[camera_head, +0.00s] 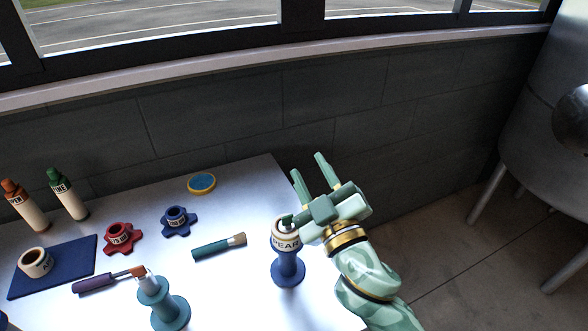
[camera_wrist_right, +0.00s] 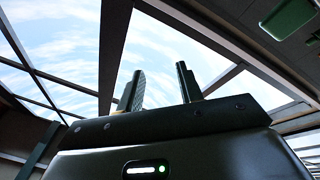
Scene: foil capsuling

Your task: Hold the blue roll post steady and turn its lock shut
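The blue post (camera_head: 287,271) stands upright near the table's right edge, with a cream roll labelled PEAR (camera_head: 285,241) on top. A small dark green piece shows at the roll's top, partly against my right arm; I cannot tell whether it is the lock. My right gripper (camera_head: 307,164) is above and right of the post, fingers pointing up and away from it. In the right wrist view its two fingers (camera_wrist_right: 162,82) are apart with only sky and window frame behind, so it is open and empty. My left gripper is not in view.
A teal post (camera_head: 167,305) stands at the front. A blue lobed piece (camera_head: 180,225), a red lobed piece (camera_head: 122,240), a brush (camera_head: 218,247), a purple-handled tool (camera_head: 100,283) and a blue-yellow disc (camera_head: 201,183) lie around. Two bottles (camera_head: 67,193) stand left, near a navy mat (camera_head: 72,272).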

